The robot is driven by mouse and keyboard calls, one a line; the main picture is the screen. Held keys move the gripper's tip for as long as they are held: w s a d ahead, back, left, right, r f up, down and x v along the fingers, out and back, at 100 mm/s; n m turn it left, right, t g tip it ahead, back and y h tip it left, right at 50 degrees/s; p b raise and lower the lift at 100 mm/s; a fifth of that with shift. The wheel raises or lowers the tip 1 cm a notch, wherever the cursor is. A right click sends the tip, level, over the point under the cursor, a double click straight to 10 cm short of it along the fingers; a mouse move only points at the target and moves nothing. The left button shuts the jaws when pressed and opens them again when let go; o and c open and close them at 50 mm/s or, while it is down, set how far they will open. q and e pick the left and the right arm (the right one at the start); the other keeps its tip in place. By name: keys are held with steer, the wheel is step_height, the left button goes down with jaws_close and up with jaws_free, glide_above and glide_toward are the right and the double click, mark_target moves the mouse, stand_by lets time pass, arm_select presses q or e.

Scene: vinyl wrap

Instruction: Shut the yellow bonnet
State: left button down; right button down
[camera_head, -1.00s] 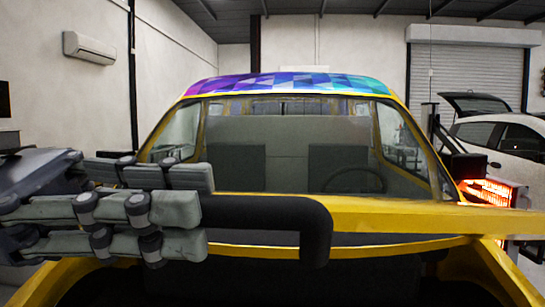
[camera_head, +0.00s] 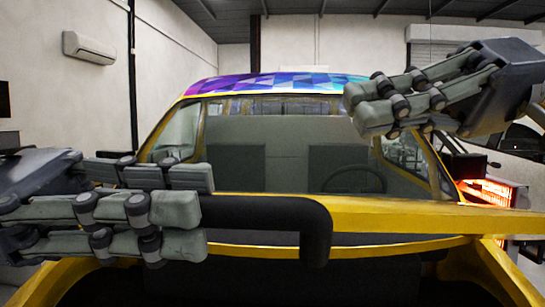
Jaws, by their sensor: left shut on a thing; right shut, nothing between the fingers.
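The yellow bonnet (camera_head: 430,215) shows nearly edge-on as a yellow band across the front of the van, below the windscreen. A dark gap lies between it and the yellow body strip (camera_head: 380,248) underneath. A black bent handle (camera_head: 265,212) runs in front of the bonnet and turns down at its right end. My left gripper (camera_head: 195,210) is shut on the handle's left part, and its fingers hide that end. My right gripper (camera_head: 352,112) is shut and empty, raised in front of the windscreen's upper right, well above the bonnet.
The van's windscreen (camera_head: 275,160) and its patterned purple-blue roof (camera_head: 265,85) are behind. A glowing orange heater (camera_head: 487,192) stands at the right. A roller door (camera_head: 432,48) is at the back. The air between my two grippers is clear.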

mark_target(266, 229)
arm_select(q)
steer(key=shift+f, duration=0.1)
arm_select(e)
steer(key=s+a+f, duration=0.4)
steer(key=a, duration=0.5)
steer(key=shift+s, duration=0.35)
steer(key=shift+a+f, duration=0.1)
steer(key=shift+f, duration=0.05)
